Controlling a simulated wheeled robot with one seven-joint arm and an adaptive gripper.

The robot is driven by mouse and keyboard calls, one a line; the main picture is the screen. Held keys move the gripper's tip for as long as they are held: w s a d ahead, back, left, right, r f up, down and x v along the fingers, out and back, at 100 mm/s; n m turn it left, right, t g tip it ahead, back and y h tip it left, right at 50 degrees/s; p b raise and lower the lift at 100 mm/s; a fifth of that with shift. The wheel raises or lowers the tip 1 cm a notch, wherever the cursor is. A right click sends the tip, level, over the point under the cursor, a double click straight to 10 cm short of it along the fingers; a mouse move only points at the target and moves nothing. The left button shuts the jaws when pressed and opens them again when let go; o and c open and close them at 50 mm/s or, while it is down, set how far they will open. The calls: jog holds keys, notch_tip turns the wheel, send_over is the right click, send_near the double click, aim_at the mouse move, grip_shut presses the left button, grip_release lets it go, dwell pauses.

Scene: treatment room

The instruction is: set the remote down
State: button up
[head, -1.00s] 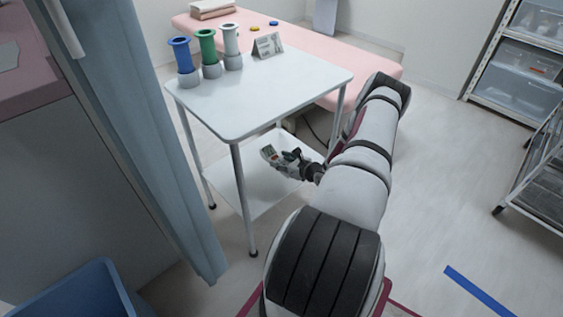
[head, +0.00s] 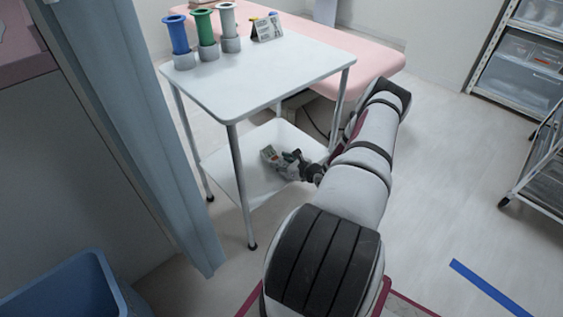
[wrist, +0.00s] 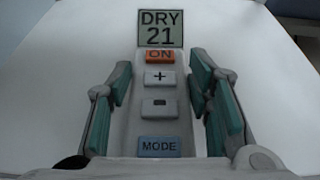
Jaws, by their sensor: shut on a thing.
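The remote (wrist: 159,126) is a light grey handset with a screen reading "DRY 21", an orange ON button, plus and minus buttons and a blue MODE button. It lies between the two teal-padded fingers of my gripper (wrist: 160,100), which is shut on it. In the head view the remote (head: 269,154) shows small at the tip of my gripper (head: 288,163), over the lower shelf (head: 236,178) of the white table. A white surface fills the wrist view behind the remote. I cannot tell whether the remote touches the shelf.
The table's white top (head: 262,75) is above my gripper, with blue, green and white spools (head: 207,40) and a small sign (head: 267,28) on it. Thin table legs (head: 241,185) frame the shelf. A blue curtain (head: 130,140) hangs at left. A pink bed (head: 370,62) stands behind.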

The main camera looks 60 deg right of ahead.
jog(key=shift+f+b, duration=0.4)
jog(key=shift+f, duration=0.15)
dwell(0.4)
jog(key=o, duration=1.4)
jog(key=shift+o, duration=0.2)
jog(key=shift+s, duration=0.1)
jog(key=v, duration=1.1)
jog(key=shift+s+a+r, duration=0.15)
jog(key=shift+s+r, duration=0.05)
jog(key=shift+s, duration=0.15)
jog(key=shift+s, duration=0.1)
